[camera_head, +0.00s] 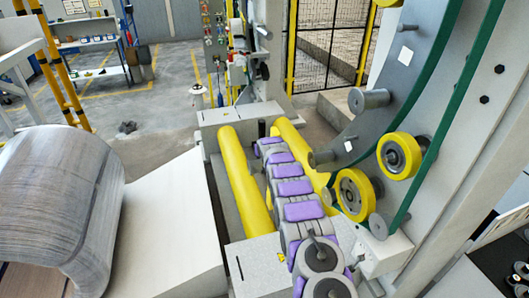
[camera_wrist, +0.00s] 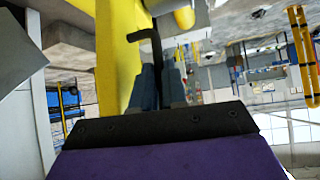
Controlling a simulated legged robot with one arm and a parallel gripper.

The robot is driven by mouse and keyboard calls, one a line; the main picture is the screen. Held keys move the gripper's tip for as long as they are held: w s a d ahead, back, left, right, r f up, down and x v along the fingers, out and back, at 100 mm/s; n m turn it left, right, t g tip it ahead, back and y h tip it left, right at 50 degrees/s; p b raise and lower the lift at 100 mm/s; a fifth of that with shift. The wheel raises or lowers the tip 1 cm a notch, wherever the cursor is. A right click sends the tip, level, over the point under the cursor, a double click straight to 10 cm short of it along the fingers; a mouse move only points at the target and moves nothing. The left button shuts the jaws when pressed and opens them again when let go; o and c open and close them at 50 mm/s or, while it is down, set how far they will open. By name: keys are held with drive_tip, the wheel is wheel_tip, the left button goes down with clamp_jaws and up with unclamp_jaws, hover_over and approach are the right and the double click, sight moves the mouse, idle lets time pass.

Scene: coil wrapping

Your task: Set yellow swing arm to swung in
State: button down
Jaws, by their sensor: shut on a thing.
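My gripper (camera_wrist: 158,72) is shut on a black bent handle (camera_wrist: 147,36), which stands up between its two blue-grey fingers in the wrist view. A long yellow piece (camera_wrist: 120,50) runs close beside the handle there. I cannot tell whether this is the yellow swing arm or a roller. In the head view my purple and grey arm reaches away between two yellow rollers, a left one (camera_head: 245,185) and a right one (camera_head: 318,170). My arm hides part of the right roller and most of the gripper's surroundings. The swing arm cannot be clearly made out there.
A large grey coil (camera_head: 60,200) lies at the left beside a pale sloping panel (camera_head: 165,235). A curved grey ring frame with a green edge (camera_head: 440,120) and yellow wheels (camera_head: 399,156) rises close on the right. A black fence (camera_head: 330,45) stands behind.

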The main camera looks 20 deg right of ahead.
drive_tip(key=c, duration=1.6)
unclamp_jaws()
drive_tip(key=shift+w+r, duration=0.45)
drive_tip(key=shift+r, duration=0.35)
drive_tip(key=shift+o, duration=0.9)
drive_tip(key=shift+w+f, duration=0.2)
drive_tip(key=shift+f, duration=0.05)
drive_tip(key=shift+o, duration=1.3)
drive_tip(key=shift+f, duration=0.4)
drive_tip(key=shift+s, duration=0.1)
drive_tip(key=v, duration=1.7)
